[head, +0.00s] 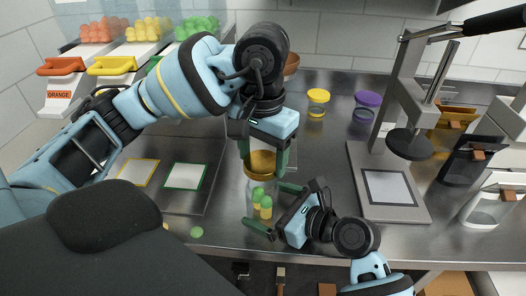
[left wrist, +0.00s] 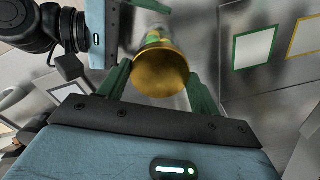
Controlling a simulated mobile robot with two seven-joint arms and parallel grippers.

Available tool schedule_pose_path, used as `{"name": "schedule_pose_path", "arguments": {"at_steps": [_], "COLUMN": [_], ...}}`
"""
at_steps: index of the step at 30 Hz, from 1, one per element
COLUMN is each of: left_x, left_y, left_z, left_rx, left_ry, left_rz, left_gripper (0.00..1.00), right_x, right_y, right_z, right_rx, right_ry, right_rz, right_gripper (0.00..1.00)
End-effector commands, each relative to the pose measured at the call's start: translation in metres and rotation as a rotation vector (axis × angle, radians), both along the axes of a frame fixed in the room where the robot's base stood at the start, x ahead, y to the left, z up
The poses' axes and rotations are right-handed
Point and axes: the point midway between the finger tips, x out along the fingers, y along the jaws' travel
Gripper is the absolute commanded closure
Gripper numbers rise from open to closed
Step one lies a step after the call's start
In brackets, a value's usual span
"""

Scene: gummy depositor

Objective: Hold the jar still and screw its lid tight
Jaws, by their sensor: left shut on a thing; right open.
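The jar (head: 249,197) is clear and stands upright on the steel counter with green and yellow gummies inside. Its gold lid (head: 262,164) is at the jar's mouth; whether it is seated cannot be told. My left gripper (head: 264,160) points down from above and is shut on the lid. In the left wrist view the lid (left wrist: 161,73) sits between the green fingers, with part of the jar behind it. My right gripper (head: 273,208) is low at the jar's right side, its fingers spread apart. Contact with the jar cannot be told.
A press-like stand (head: 420,205) is at the right, with dispensers beyond it. Yellow- and green-framed mats (head: 185,177) lie left. Gummy bins (head: 145,50) are at the back left.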

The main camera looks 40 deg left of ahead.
Motion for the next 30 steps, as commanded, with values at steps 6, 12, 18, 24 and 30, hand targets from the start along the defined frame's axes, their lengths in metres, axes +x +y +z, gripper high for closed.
{"name": "schedule_pose_path", "arguments": {"at_steps": [6, 12, 18, 24, 30], "left_x": [0.0, 0.0, 0.0, 0.0, 0.0], "left_y": [0.0, 0.0, -0.0001, -0.0001, -0.0001], "left_z": [-0.0015, -0.0016, -0.0015, -0.0015, -0.0015], "left_rx": [0.0, 0.0, 0.0, 0.0, 0.0], "left_ry": [0.002, 0.002, 0.002, 0.002, 0.002], "left_rz": [0.0, 0.0, 0.0, 0.0, 0.0], "left_gripper": [0.77, 0.77, 0.77, 0.77, 0.77], "right_x": [0.0002, 0.0003, 0.0003, 0.0002, 0.0002], "right_y": [0.0111, 0.0126, 0.0125, 0.0124, 0.0124], "right_z": [-0.0047, -0.0053, -0.0052, -0.0053, -0.0053], "right_rx": [-0.002, -0.002, -0.002, -0.002, -0.002], "right_ry": [0.0, 0.0, 0.0, 0.0, 0.0], "right_rz": [0.0, -0.001, -0.001, 0.0, 0.0], "right_gripper": [0.0, 0.0, 0.11, 0.37, 0.63]}}
